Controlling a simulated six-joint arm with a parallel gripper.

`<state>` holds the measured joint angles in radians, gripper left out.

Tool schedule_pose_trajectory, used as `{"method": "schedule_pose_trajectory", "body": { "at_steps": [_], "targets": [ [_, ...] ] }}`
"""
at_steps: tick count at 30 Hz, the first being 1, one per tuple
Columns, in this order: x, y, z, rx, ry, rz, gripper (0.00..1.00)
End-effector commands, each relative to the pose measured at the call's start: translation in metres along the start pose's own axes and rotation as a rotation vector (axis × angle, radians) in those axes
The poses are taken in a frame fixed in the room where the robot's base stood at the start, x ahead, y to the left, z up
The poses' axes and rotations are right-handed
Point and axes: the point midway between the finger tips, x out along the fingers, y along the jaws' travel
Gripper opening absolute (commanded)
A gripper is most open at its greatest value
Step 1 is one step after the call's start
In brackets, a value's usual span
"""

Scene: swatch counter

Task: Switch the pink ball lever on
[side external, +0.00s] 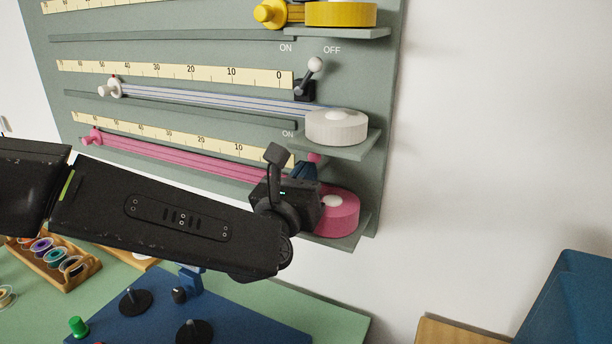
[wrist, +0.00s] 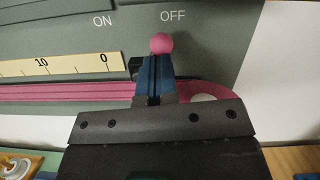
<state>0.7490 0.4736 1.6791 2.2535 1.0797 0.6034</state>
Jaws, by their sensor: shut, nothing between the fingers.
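The pink ball lever (wrist: 161,43) shows in the wrist view just below the word OFF, to the right of the word ON. Its stem is hidden behind my fingers, and part of a black mount shows to their left. My gripper (wrist: 156,59) is shut and empty, its blue fingertips just below the ball in the picture. I cannot tell whether they touch the lever.
A pink ribbon roll (side external: 345,214) sits on a shelf close to my gripper, with its ribbon running left under a ruler. Above are a white roll (side external: 336,128) and a white ball lever (side external: 316,64) leaning toward OFF. A blue mat (side external: 245,318) with black posts lies below.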

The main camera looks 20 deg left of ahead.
Motion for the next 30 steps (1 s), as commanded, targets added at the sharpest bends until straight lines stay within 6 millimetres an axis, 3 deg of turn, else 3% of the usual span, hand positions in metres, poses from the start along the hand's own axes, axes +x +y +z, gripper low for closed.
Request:
{"method": "schedule_pose_trajectory", "body": {
  "at_steps": [20,30],
  "targets": [
    [0.0011,0.0035,0.0049,0.0,-0.001,0.0,0.0],
    [0.0021,0.0069,0.0089,-0.127,-0.002,0.028,0.0]
  ]
}}
